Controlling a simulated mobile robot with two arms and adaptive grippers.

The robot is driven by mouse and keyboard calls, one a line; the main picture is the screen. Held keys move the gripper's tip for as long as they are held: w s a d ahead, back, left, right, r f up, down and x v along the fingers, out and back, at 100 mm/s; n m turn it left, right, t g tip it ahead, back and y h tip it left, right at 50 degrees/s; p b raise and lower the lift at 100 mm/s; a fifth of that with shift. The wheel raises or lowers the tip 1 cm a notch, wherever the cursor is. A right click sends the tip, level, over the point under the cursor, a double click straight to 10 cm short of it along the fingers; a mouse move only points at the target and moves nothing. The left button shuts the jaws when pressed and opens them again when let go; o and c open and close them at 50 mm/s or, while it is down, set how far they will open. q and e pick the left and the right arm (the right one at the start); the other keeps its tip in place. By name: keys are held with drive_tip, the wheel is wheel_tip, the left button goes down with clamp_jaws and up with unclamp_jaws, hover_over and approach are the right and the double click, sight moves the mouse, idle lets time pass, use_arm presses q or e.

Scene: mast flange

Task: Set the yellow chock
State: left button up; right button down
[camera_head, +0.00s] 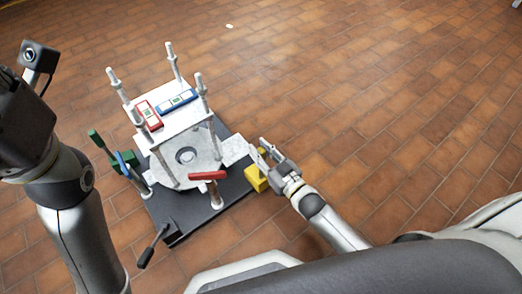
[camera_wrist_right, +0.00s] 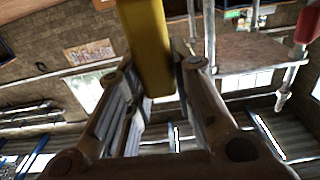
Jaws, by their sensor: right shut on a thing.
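The yellow chock (camera_head: 257,178) shows in the head view at the right edge of the dark base plate (camera_head: 190,210), partly hidden by my right gripper (camera_head: 263,152). In the right wrist view the yellow chock (camera_wrist_right: 148,45) lies between the two fingers, which are shut on it. Whether the chock touches the plate or the floor cannot be told. My left arm (camera_head: 75,215) stands large at the left of the head view; its fingers do not show.
A white platform with a red level (camera_head: 149,115) and a blue level (camera_head: 178,102) stands on several posts above a grey flange (camera_head: 188,158). The tiled floor to the right is clear.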

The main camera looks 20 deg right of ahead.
drive_tip(key=x, duration=0.5)
drive_tip(key=shift+w+a, duration=0.1)
drive_tip(key=shift+w, duration=0.25)
drive_tip(key=c, duration=1.7)
unclamp_jaws()
drive_tip(key=shift+r, duration=0.1)
drive_tip(key=o, duration=0.4)
drive_tip(key=shift+w+a, duration=0.1)
drive_tip(key=shift+w, duration=0.05)
drive_tip(key=shift+o, duration=0.3)
drive_tip(key=v, duration=1.2)
